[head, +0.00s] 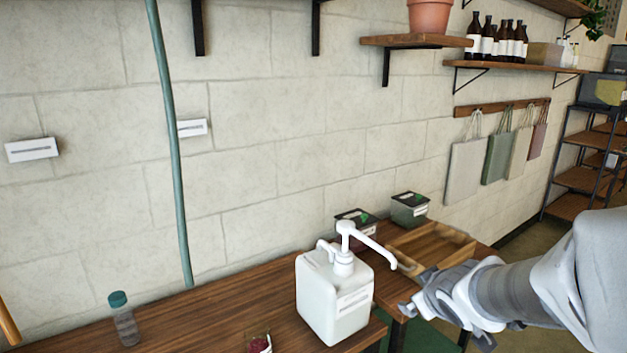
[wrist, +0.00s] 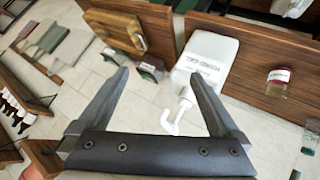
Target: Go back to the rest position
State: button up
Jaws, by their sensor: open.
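My gripper (head: 446,322) is at the lower right in the head view, beside the right end of the table and to the right of the white pump bucket (head: 335,300). In the wrist view my gripper (wrist: 156,74) has its two dark fingers spread apart with nothing held between them. The pump bucket also shows in the wrist view (wrist: 207,56), beyond the right finger, and its white nozzle points toward the gap between the fingers. The bucket stands upright on the wooden table and is apart from my gripper.
A wooden tray (head: 458,240) and two dark-lidded containers (head: 409,210) stand behind my gripper. A teal hose (head: 171,130) hangs before the wall.

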jog(key=s+a+r+m+g+p, duration=0.1)
jog(key=s+a+r, duration=0.1)
jog(key=s, duration=0.4)
jog(key=s+a+r+m+g+y+p, duration=0.1)
jog(key=s+a+r+m+p, duration=0.1)
jog(key=s+r, duration=0.2)
jog(key=s+a+r+m+g+p, duration=0.1)
jog(key=s+a+r+m+g, duration=0.1)
jog(key=s, duration=0.8)
jog(key=shift+s+a+r, duration=0.15)
jog(key=shift+s+r, duration=0.1)
jog(key=shift+r, duration=0.65)
